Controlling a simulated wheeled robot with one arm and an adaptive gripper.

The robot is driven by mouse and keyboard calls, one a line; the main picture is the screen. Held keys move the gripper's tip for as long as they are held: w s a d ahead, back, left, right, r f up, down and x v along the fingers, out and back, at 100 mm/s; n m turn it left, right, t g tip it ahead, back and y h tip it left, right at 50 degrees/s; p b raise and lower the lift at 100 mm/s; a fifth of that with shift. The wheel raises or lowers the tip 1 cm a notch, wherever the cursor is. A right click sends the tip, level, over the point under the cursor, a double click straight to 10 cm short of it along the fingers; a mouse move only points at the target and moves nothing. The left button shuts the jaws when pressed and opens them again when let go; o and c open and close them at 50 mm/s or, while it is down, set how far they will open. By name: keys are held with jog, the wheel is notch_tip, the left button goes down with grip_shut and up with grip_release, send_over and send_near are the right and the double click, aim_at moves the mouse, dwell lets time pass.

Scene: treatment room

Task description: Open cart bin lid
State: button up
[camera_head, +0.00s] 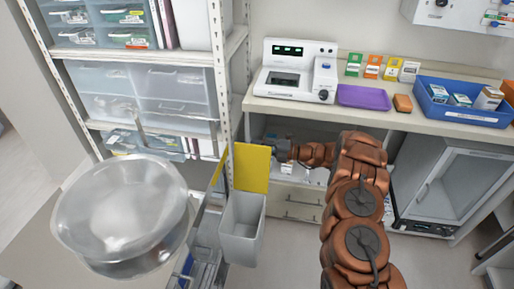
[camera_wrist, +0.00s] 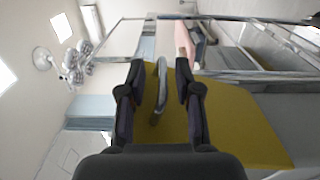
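The grey bin (camera_head: 242,225) hangs at the right side of the cart. Its yellow lid (camera_head: 252,168) stands upright above the bin's back edge, and the bin's mouth is uncovered. My gripper (camera_head: 281,150) is just right of the lid's upper right edge. Whether it touches the lid cannot be told. In the wrist view the fingers of my gripper (camera_wrist: 160,75) are spread apart, with the yellow lid (camera_wrist: 235,110) spread out behind them. A thin grey piece shows between the fingers, and it does not look gripped.
A round metal bowl (camera_head: 120,212) stands on the cart left of the bin. A shelf rack (camera_head: 222,75) with clear drawers is behind. A counter (camera_head: 350,117) holds a white device (camera_head: 288,80), a purple tray (camera_head: 363,97) and a blue bin (camera_head: 440,112). Floor is free right of the bin.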

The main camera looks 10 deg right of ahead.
jog(key=shift+d, duration=0.1)
jog(key=v, duration=1.2)
jog(key=shift+s, duration=0.1)
dwell(0.3)
